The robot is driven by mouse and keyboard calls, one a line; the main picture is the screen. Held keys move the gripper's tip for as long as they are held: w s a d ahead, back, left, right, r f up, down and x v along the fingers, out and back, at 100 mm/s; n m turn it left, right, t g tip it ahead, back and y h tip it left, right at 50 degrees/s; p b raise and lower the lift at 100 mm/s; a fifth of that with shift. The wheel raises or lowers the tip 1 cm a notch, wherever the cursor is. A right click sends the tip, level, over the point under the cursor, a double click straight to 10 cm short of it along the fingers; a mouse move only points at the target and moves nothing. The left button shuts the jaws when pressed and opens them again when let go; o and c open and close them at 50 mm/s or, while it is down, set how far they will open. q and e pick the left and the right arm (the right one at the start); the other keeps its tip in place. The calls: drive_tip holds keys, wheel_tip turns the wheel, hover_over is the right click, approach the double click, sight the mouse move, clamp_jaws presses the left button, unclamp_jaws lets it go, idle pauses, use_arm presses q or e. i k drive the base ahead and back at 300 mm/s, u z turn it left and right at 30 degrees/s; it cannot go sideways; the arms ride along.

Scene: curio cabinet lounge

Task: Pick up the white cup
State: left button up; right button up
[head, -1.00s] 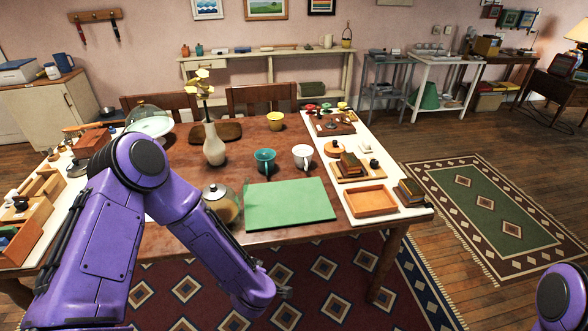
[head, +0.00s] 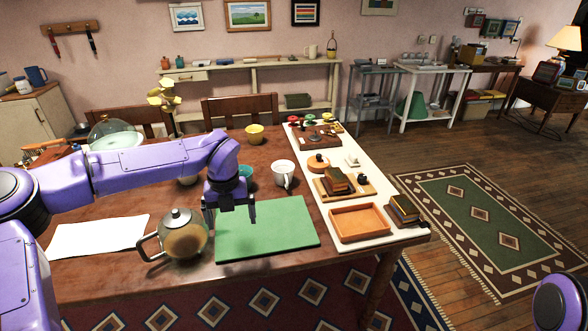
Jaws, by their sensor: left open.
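The white cup (head: 283,172) stands upright on the wooden table, just behind the green mat (head: 268,228), with its handle toward the front right. My left gripper (head: 230,217) points down over the left part of the green mat, in front of and left of the white cup, apart from it. Its two fingers are spread and nothing is between them. My right gripper is out of view.
A glass teapot (head: 184,236) stands left of the mat, close to my left gripper. An orange tray (head: 359,223) and small wooden items sit on the white strip at right. A white sheet (head: 98,236) lies at left.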

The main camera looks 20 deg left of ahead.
sight(283, 170)
drive_tip(key=u, duration=0.05)
drive_tip(key=i, duration=1.15)
